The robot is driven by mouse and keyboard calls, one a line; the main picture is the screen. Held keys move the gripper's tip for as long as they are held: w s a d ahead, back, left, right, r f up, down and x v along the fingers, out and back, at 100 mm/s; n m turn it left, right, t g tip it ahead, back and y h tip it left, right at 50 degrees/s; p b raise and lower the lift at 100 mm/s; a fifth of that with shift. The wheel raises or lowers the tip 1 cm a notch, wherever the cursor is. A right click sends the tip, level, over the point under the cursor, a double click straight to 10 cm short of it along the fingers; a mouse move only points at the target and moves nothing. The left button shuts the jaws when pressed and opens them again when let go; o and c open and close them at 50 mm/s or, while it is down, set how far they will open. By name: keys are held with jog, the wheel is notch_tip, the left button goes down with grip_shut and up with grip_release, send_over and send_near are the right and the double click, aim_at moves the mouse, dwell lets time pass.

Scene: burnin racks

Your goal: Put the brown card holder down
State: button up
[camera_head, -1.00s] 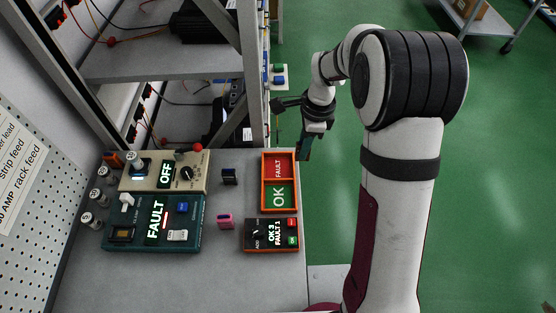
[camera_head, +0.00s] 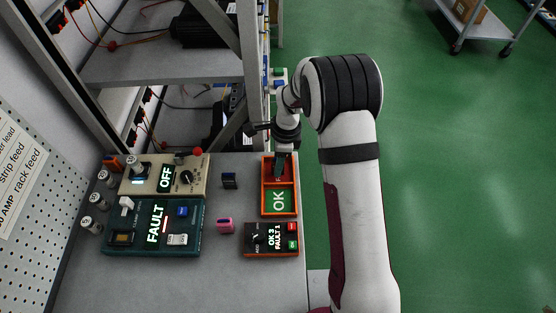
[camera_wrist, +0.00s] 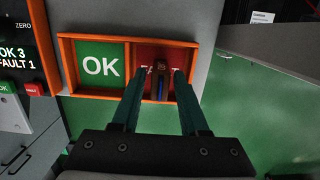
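The brown card holder (camera_wrist: 160,82), with a blue strip on its near side, stands in the red FAULT compartment of the orange-rimmed tray (camera_wrist: 187,44) in the wrist view. My gripper (camera_wrist: 159,73) is over that compartment, its two dark green fingers on either side of the holder. Red floor shows between the holder and each finger, so the fingers look open and apart from it.
The green OK compartment (camera_head: 279,202) is empty. A dark holder (camera_head: 230,180) and a pink holder (camera_head: 225,225) stand on the bench left of the tray. A counter box (camera_head: 271,240) sits in front. The FAULT unit (camera_head: 153,226) and OFF unit (camera_head: 165,175) are farther left.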

jog(key=shift+o, duration=0.4)
notch_tip(320, 180, up, 12)
jog(key=d, duration=0.2)
jog(key=s+d+r+n, duration=0.2)
jog(key=s+r+n, duration=0.3)
jog(key=s+r, duration=0.5)
jog(key=s+f+n, duration=0.1)
jog(key=s+n, duration=0.2)
jog(key=s, duration=0.7)
jog(key=s+d+f+n, duration=0.1)
jog(key=s+n, duration=0.3)
jog(key=s, duration=0.6)
jog(key=shift+s+d+f, duration=0.3)
jog(key=shift+f, duration=0.1)
